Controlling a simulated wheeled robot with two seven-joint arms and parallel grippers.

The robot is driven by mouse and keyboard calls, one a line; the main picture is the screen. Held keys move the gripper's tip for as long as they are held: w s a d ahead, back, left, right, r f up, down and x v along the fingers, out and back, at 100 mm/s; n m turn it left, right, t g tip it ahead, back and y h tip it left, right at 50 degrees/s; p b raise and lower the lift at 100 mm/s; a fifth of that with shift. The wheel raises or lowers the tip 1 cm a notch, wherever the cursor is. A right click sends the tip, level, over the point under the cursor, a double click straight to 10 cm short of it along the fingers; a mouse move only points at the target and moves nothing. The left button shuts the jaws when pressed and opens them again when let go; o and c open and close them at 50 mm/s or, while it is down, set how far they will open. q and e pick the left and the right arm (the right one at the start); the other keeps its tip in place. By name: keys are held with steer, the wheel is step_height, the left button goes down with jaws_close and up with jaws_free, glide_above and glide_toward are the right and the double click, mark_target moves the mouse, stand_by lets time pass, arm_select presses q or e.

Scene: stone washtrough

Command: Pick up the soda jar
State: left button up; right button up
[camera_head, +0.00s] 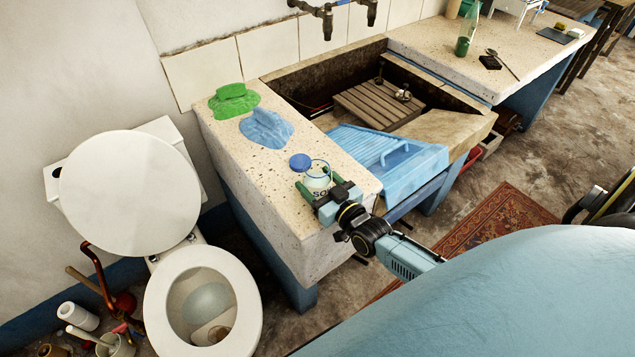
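The soda jar (318,177), a clear jar with dark lettering and pale contents, stands upright near the front end of the speckled stone counter (290,171). A round blue lid (300,161) is just behind it, to its left. I cannot tell whether the fingers touch the glass.
A blue washboard (392,158) leans in the trough at the right. A toilet (205,300) stands to the left.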

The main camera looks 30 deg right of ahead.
arm_select(q)
step_height(320, 180, up, 3)
steer(key=p, duration=0.3)
arm_select(e)
step_height(320, 180, up, 10)
arm_select(q)
steer(key=shift+f, duration=0.1)
arm_select(e)
steer(key=shift+r, duration=0.1)
arm_select(q)
steer(key=shift+f+b, duration=0.55)
steer(key=shift+b, duration=0.1)
arm_select(e)
steer(key=s+a+r+h, duration=0.1)
steer(key=s+a+r, duration=0.4)
steer(key=a+r, duration=0.4)
steer(key=shift+s+a+r+m, duration=0.3)
steer(key=shift+s+r+m, duration=0.1)
steer(key=shift+r, duration=0.4)
arm_select(q)
steer(key=shift+c, duration=0.3)
arm_select(e)
steer(key=shift+w, duration=0.1)
